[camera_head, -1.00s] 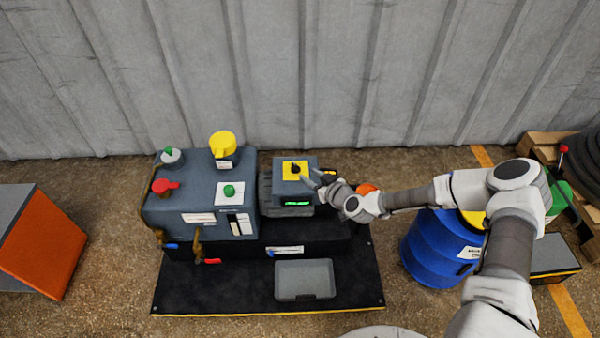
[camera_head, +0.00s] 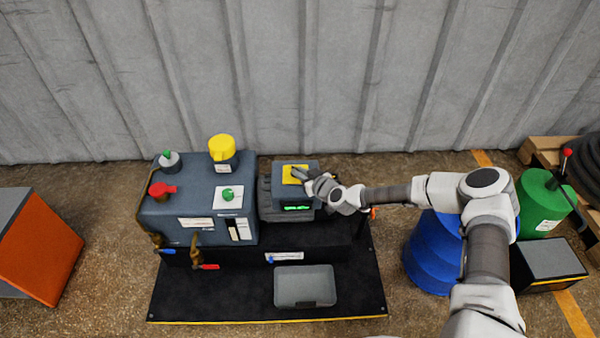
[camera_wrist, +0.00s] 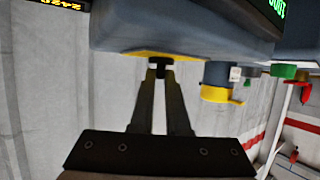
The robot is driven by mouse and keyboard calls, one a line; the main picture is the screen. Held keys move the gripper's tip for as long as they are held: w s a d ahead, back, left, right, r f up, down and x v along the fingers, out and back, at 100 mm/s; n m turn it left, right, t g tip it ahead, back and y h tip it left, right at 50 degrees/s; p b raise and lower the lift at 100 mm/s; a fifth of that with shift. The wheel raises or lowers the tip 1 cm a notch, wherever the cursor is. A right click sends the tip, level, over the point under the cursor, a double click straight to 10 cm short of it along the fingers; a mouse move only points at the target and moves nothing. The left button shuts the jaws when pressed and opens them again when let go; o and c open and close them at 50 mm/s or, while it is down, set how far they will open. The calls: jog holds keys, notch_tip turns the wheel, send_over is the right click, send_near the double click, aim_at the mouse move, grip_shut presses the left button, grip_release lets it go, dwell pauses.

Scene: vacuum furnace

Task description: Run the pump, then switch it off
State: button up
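The pump motor housing is a grey-blue box (camera_head: 310,205) on a finned body, with a lit green display (camera_head: 297,207) on its front. A yellow plate (camera_head: 292,173) lies on its top. In the wrist view the same yellow plate (camera_wrist: 180,55) carries a small black switch knob (camera_wrist: 160,68). My gripper (camera_head: 300,175) is at this plate and hides the knob in the head view. In the wrist view my gripper (camera_wrist: 160,75) has its two fingers close together, with the tips at either side of the knob and seemingly touching it.
A larger grey-blue unit (camera_head: 170,225) stands to the left, with a yellow cap (camera_head: 222,147), red knob (camera_head: 162,190) and green button (camera_head: 228,194). A grey tray (camera_head: 305,302) lies in front. A blue drum (camera_head: 428,255) and a green canister (camera_head: 540,205) stand at right.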

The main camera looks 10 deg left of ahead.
grip_shut()
jog(key=shift+a+r+m+t+p, duration=0.15)
jog(key=shift+m+t+p, duration=0.15)
jog(key=shift+p, duration=0.15)
jog(key=shift+s+a+r+m+t+h+p, duration=0.15)
jog(key=shift+m+t+h+p, duration=0.2)
jog(key=shift+h+p, duration=0.2)
jog(key=shift+s+a+m+t+h+p, duration=0.1)
jog(key=shift+m+t+h+p, duration=0.25)
jog(key=shift+p, duration=0.3)
jog(key=m+h+p, duration=0.1)
jog(key=m+t+h+p, duration=0.1)
jog(key=m+h, duration=0.1)
jog(key=shift+s+a+m+t+h+p, duration=0.1)
jog(key=shift+a+m+t+h+p, duration=0.2)
jog(key=shift+a+p, duration=0.05)
jog(key=m+h, duration=0.3)
jog(key=h, duration=0.1)
jog(key=shift+a+f+t, duration=0.25)
jog(key=shift+a+t, duration=0.05)
jog(key=shift+a, duration=0.05)
jog(key=shift+a+m+h+b, duration=0.2)
jog(key=shift+m+h+b, duration=0.65)
jog(key=shift+m+h, duration=0.9)
jog(key=shift+g, duration=0.4)
